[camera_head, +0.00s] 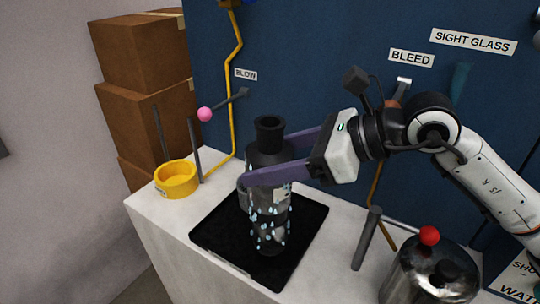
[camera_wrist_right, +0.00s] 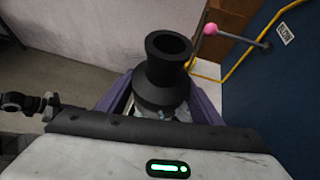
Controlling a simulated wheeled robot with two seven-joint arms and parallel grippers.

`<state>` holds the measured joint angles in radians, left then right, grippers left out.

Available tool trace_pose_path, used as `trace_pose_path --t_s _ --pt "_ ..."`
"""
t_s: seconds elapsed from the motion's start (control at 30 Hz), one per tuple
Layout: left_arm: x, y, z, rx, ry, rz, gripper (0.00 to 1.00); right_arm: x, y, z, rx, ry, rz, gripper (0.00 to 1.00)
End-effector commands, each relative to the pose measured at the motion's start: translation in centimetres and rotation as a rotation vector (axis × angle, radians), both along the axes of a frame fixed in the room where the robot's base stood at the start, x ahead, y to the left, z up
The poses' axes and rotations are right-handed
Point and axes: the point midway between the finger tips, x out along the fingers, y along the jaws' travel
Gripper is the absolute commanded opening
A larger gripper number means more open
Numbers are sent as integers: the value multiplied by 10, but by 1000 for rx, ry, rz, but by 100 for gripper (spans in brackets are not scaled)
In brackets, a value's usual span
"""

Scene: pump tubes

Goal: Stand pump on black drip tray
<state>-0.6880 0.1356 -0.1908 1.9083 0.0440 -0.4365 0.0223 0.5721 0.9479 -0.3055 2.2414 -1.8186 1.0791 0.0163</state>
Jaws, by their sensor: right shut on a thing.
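The pump (camera_head: 268,200) is a dark grey cylinder with a flared black neck and pale blue drops on its side. It is upright over the black drip tray (camera_head: 215,242) on the white bench. Whether its base touches the tray is hard to tell. My right gripper (camera_head: 262,165) comes in from the right with its purple fingers on either side of the pump's upper body, shut on it. In the right wrist view the pump's black neck (camera_wrist_right: 167,62) rises between the fingers. My left gripper is not in the head view.
A yellow ring-shaped cup (camera_head: 177,180) stands at the bench's left. Close by is a lever with a pink ball (camera_head: 204,114). A shiny metal vessel (camera_head: 430,275) and a red-knobbed lever (camera_head: 429,236) are at the right. Cardboard boxes (camera_head: 145,100) are stacked behind.

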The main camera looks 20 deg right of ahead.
Motion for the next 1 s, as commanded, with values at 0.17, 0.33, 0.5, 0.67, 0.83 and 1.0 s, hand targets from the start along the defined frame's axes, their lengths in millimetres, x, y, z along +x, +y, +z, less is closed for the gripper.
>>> trace_pose_path --t_s 0.17,0.33,0.5,0.67,0.83,1.0 --pt "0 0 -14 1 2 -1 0 1 1 -12 12 -21 -2 0" --pt "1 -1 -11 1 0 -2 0 2 1 -10 13 -22 -1 0" --pt "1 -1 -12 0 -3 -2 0 2 1 -12 13 -22 -1 0" --pt "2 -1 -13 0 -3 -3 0 0 0 -22 1 1 0 75" --pt "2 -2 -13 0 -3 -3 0 0 0 -22 1 1 0 78" --pt "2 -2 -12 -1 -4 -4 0 0 0 -22 1 1 0 78"
